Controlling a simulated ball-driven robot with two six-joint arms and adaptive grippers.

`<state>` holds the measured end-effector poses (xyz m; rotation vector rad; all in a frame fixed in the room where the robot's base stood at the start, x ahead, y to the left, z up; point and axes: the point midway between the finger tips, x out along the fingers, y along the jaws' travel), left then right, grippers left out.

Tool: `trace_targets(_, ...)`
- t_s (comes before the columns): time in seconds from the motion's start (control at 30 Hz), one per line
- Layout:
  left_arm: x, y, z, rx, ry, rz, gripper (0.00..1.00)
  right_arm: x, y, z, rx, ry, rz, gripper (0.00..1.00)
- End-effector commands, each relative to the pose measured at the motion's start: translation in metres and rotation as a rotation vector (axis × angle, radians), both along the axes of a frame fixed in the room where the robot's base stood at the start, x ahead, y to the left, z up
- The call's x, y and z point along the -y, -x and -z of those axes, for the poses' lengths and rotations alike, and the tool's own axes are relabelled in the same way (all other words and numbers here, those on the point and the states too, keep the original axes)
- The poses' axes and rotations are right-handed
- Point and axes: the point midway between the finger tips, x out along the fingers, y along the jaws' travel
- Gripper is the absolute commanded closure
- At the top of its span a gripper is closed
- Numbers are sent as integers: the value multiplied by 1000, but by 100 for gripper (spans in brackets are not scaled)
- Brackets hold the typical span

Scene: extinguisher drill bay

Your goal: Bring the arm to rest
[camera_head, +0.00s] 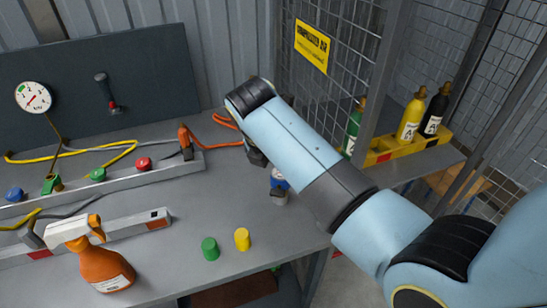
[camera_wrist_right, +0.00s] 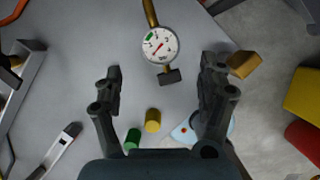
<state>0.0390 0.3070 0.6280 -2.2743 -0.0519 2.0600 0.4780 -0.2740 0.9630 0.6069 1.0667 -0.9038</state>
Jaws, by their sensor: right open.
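My right arm crosses the head view from the lower right, and its gripper is hidden there behind the arm links. In the right wrist view my right gripper (camera_wrist_right: 162,70) has its two fingers wide apart, with no object held between them. A round white dial gauge with a brass stem (camera_wrist_right: 158,46) shows beyond and between the fingertips, over the grey bench; I cannot tell its height. My left gripper is in neither view.
The grey bench (camera_head: 185,275) holds a green cap (camera_head: 210,248), a yellow cap (camera_head: 242,240) and an orange spray bottle (camera_head: 103,268).

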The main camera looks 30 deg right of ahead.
Motion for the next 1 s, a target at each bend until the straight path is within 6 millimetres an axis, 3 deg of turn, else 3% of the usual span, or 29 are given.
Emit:
trace_targets(0.2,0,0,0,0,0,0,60,-9,5,-26,0,0,0,25)
trace_targets(0.43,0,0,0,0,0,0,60,-9,7,-29,2,0,6,25)
trace_targets(0.53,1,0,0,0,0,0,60,-6,18,-26,29,-22,80,25)
trace_targets(0.67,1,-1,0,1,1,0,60,5,53,-22,130,-108,349,25)
trace_targets(0.77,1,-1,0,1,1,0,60,12,92,-23,237,-210,649,25)
trace_targets(0.9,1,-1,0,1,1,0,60,16,142,-34,364,-359,1051,25)
trace_targets(1.0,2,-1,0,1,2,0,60,14,167,-45,416,-442,1260,25)
